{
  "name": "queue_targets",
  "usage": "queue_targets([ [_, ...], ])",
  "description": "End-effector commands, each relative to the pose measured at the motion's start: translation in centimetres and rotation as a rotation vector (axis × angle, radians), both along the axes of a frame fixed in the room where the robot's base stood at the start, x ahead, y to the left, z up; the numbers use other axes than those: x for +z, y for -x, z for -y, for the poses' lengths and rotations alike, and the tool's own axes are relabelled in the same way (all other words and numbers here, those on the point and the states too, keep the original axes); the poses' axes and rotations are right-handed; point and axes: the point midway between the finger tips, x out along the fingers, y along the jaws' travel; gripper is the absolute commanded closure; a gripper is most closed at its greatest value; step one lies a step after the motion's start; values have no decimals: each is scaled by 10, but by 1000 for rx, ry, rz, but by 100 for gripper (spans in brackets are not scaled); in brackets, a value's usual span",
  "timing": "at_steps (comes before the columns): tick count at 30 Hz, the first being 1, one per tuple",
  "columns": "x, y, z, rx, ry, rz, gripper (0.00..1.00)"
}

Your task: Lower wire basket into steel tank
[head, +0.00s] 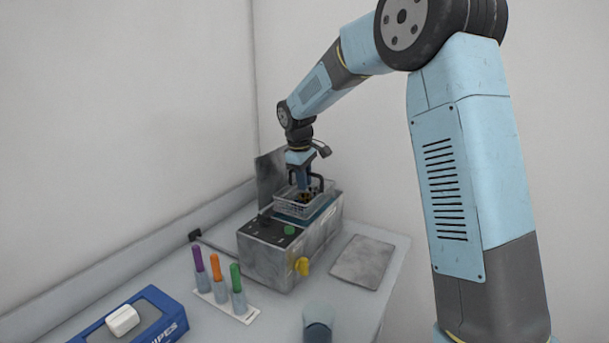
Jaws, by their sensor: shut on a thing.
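The wire basket (291,206) is pale mesh with dark handles and some small dark and yellowish contents. It is at the mouth of the steel tank (281,262), with its upper walls showing above the rim. How deep it sits inside I cannot tell. The tank is a grey metal box with a dark front panel, a green knob and a yellow valve low on its right side. Its lid stands raised behind. My gripper (304,187) points down over the basket and is shut on it, seemingly at a handle; the fingertips are small and partly hidden.
A white rack (244,312) holds purple, orange and green-capped tubes in front of the tank. A blue wipes box (160,318) is at the front left. A flat grey plate (363,261) lies right of the tank. Walls stand close behind the bench.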

Motion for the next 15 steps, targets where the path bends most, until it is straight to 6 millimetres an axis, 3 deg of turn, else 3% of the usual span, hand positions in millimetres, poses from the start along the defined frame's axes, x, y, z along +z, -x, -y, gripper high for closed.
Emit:
queue_targets([
  [15, -33, 0, 0, 1, 0, -1, 100],
])
